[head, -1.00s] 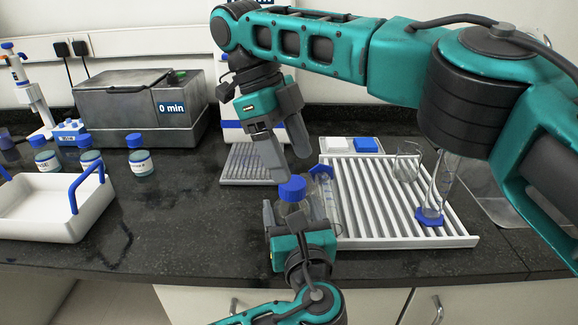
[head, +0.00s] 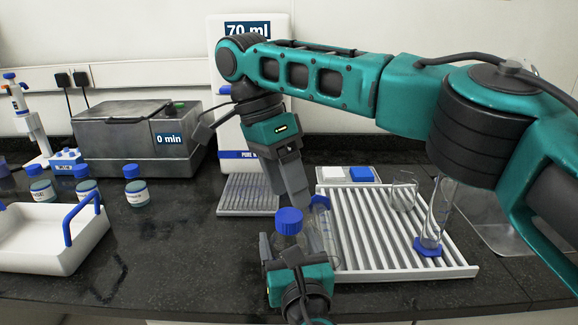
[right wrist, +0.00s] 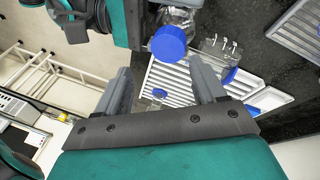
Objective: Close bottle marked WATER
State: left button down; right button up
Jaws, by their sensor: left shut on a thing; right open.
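A clear bottle (head: 287,243) stands upright in my left gripper (head: 284,250), which is shut on it at the front edge of the counter. A blue cap (head: 289,221) sits on its mouth; how tight it is I cannot tell. No label shows on this bottle. My right gripper (head: 292,198) points down just above and behind the cap, empty. In the right wrist view its open fingers (right wrist: 163,85) stand apart, and the blue cap (right wrist: 168,43) lies beyond their tips, not between them.
A white drying rack (head: 375,265) right of the bottle holds glassware, including a blue-footed cylinder (head: 430,240). Several blue-capped bottles (head: 136,187) stand at left behind a white tray (head: 50,252) with blue handles. A grey box (head: 135,130) and a dispenser (head: 250,60) stand behind.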

jog(key=n, duration=0.3)
jog(key=shift+n, duration=0.4)
jog(key=n, duration=0.7)
jog(key=shift+r+n+y, duration=0.1)
jog(key=shift+n+y, duration=0.3)
jog(key=n, duration=0.3)
jog(key=shift+r+n, duration=0.1)
jog(key=shift+n, duration=0.2)
jog(key=n, duration=0.5)
jog(key=shift+d+r+n+t+y, duration=0.1)
jog(key=shift+n+t+y, duration=0.2)
jog(key=n, duration=0.3)
jog(key=shift+r+n, duration=0.15)
jog(key=shift+n, duration=0.25)
jog(key=n, duration=0.3)
jog(key=shift+r+n+y, duration=0.1)
jog(key=shift+n+y, duration=0.2)
jog(key=shift+n, duration=0.1)
jog(key=n, duration=0.3)
jog(key=shift+r, duration=0.15)
jog(key=n, duration=0.6)
jog(key=shift+r+t+y, duration=0.2)
jog(key=shift+t+y, duration=0.1)
jog(key=n, duration=0.5)
jog(key=shift+s+d+r+n, duration=0.1)
jog(key=shift+r+n, duration=0.15)
jog(key=shift+n, duration=0.05)
jog(key=n, duration=0.5)
jog(key=shift+r+y, duration=0.3)
jog(key=shift+y, duration=0.1)
